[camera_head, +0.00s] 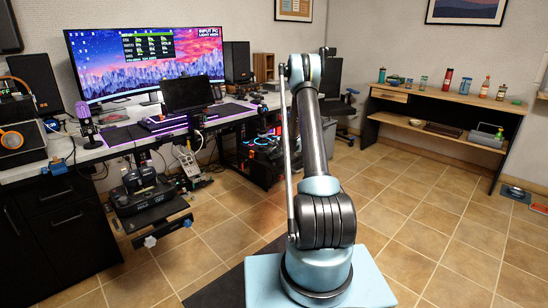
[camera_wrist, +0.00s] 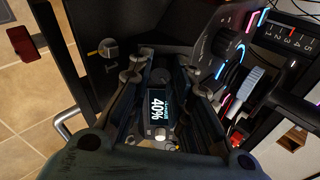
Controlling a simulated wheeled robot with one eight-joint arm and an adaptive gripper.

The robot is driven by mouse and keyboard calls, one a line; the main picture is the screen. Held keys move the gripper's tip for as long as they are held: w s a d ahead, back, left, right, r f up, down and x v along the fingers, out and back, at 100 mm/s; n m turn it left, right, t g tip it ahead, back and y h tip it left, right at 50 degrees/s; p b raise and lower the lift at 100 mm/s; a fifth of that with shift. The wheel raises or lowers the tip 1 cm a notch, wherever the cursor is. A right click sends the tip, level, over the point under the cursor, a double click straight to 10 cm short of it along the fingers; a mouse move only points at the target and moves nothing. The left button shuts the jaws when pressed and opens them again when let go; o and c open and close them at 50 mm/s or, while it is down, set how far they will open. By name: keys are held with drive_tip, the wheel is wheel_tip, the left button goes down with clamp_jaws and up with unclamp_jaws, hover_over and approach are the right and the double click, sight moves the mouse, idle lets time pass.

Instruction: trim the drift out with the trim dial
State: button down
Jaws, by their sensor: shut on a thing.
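In the wrist view, my gripper (camera_wrist: 161,68) has its two dark fingers closed in from both sides on a small dark round knob (camera_wrist: 160,76). A small lit display (camera_wrist: 157,106) reading "40%" sits right beside the knob, with its text turned sideways. I cannot tell for sure from the picture that this knob is the trim dial. A small pale round part (camera_wrist: 160,134) shows below the display. In the head view, my arm hides the gripper and the knob.
In the wrist view, a panel with a lit dial (camera_wrist: 231,36) and a numbered scale (camera_wrist: 287,33) is at upper right. A grey-tipped lever (camera_wrist: 243,92) stands close to the right finger. In the head view, a desk with a wide monitor (camera_head: 150,60) is at left; a shelf (camera_head: 440,125) stands at right.

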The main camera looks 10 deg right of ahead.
drive_tip(key=shift+s+d+m+g, duration=0.15)
drive_tip(key=shift+m+g, duration=0.25)
drive_tip(key=shift+m, duration=1.8)
drive_tip(key=c, duration=1.5)
unclamp_jaws()
drive_tip(key=shift+o, duration=0.2)
drive_tip(key=v, duration=1.1)
drive_tip(key=shift+r, duration=0.3)
drive_tip(key=shift+s+d, duration=0.1)
drive_tip(key=shift+s, duration=0.05)
